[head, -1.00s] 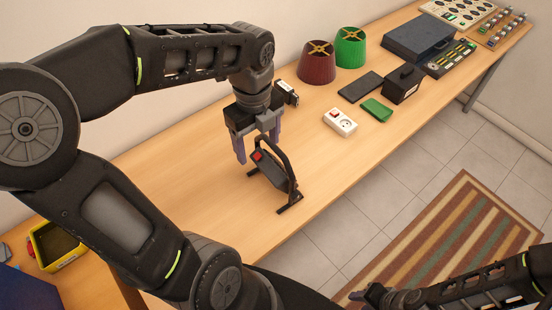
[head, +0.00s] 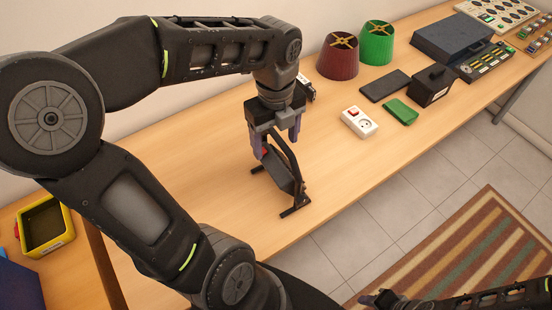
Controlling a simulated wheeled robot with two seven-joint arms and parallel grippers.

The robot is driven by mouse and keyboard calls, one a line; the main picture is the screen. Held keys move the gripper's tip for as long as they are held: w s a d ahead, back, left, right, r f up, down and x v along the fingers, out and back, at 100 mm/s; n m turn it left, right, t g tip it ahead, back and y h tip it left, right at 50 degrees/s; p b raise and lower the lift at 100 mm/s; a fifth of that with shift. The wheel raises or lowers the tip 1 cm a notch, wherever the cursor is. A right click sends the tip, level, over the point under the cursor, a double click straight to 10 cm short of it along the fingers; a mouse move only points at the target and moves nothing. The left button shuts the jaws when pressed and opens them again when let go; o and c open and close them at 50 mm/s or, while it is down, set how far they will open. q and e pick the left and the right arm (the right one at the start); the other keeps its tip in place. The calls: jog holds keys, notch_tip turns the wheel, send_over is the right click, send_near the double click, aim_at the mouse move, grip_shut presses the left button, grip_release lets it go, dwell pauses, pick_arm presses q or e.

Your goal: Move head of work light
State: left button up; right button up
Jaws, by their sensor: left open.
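The work light (head: 283,173) is a black lamp on a thin stand with a black handle frame and a red part near its top left. It stands on the wooden desk in the middle of the head view. My left gripper (head: 276,148) points down over the light's top, with its two greyish-purple fingers apart. One finger is left of the upper handle and the other is at or behind its right side. I cannot tell whether they touch the light. My right arm shows at the bottom right, away from the desk; its gripper (head: 372,298) is partly visible and its jaws are unclear.
A white socket box (head: 359,122), a green tray (head: 400,111), a black flat case (head: 385,86) and a black box (head: 431,86) lie to the right. Red (head: 338,57) and green (head: 376,44) lampshades stand behind. A yellow bin (head: 44,226) is at left. The desk around the light is clear.

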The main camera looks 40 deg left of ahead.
aim_at(280, 159)
pick_arm(q)
notch_tip(280, 159, down, 8)
jog(key=shift+r, duration=0.25)
jog(key=shift+c, duration=0.3)
jog(key=c, duration=1.3)
jog(key=shift+w+d+r+g+p, duration=0.15)
jog(key=shift+w+r+g+p, duration=0.1)
jog(key=shift+g+p, duration=0.6)
jog(key=shift+w+g+y+p, duration=0.25)
jog(key=shift+g+y+p, duration=0.15)
jog(key=shift+p, duration=0.2)
jog(key=shift+f, duration=0.2)
